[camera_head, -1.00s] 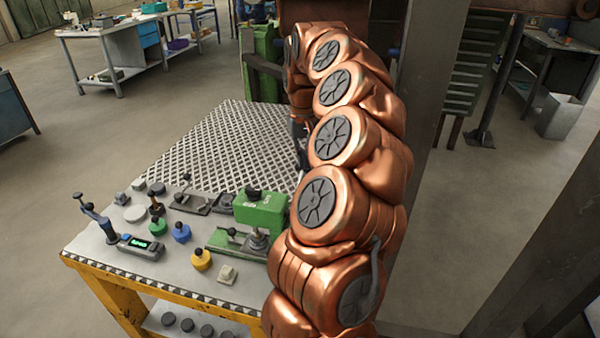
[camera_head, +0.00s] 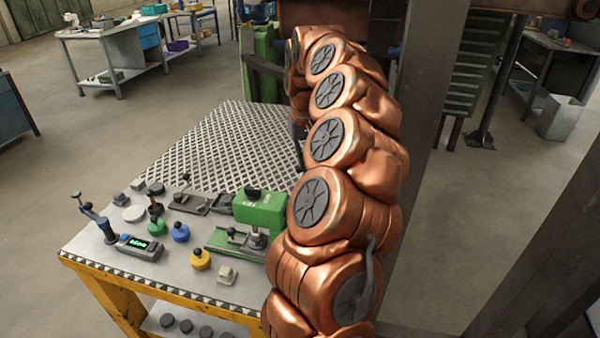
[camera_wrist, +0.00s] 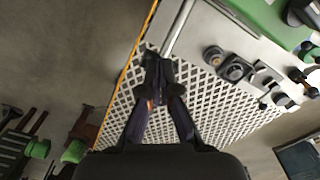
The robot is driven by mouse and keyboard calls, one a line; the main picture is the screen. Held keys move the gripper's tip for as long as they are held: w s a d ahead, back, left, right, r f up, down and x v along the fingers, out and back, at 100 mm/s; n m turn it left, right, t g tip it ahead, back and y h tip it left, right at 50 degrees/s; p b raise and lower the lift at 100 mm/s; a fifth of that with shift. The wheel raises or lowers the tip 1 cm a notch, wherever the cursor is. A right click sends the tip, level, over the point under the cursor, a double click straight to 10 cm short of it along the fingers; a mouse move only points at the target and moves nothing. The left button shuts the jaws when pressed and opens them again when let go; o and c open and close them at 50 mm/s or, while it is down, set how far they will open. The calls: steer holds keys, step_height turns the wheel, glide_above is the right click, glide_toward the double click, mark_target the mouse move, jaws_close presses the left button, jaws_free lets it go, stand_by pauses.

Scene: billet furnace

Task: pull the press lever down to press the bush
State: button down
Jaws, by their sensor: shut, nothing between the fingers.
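The green press (camera_head: 262,212) stands at the right of the bench, partly covered by my arm. A metal piece (camera_head: 258,238) sits under its head; I cannot tell whether this is the bush. In the wrist view, a grey rod (camera_wrist: 178,28), which looks like the press lever, runs down from the top edge towards my fingertips. My gripper (camera_wrist: 155,66) is shut and empty, with its tips close to the rod's lower end. I cannot tell whether they touch. In the head view the lever is hidden behind my arm.
The bench has a perforated plate (camera_head: 225,140) with clear room. Blue (camera_head: 180,232), green (camera_head: 156,227) and yellow (camera_head: 200,259) knobbed pieces stand left of the press, near a device with a green display (camera_head: 139,243). A grey post (camera_head: 425,130) rises right of my arm.

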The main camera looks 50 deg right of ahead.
steer(key=shift+w+d+f+b, duration=0.1)
steer(key=shift+d+f+b, duration=0.1)
steer(key=shift+f+b, duration=0.5)
steer(key=shift+w+d+f+b, duration=0.1)
steer(key=shift+d+f+b, duration=0.1)
steer(key=shift+f+b, duration=0.45)
stand_by(1.6)
steer(key=shift+f+b, duration=1.15)
steer(key=shift+f, duration=0.45)
stand_by(1.5)
steer(key=shift+r, duration=0.1)
steer(key=shift+d+r+p, duration=0.1)
steer(key=shift+r+p, duration=2)
steer(key=shift+r, duration=2.7)
steer(key=shift+w, duration=0.1)
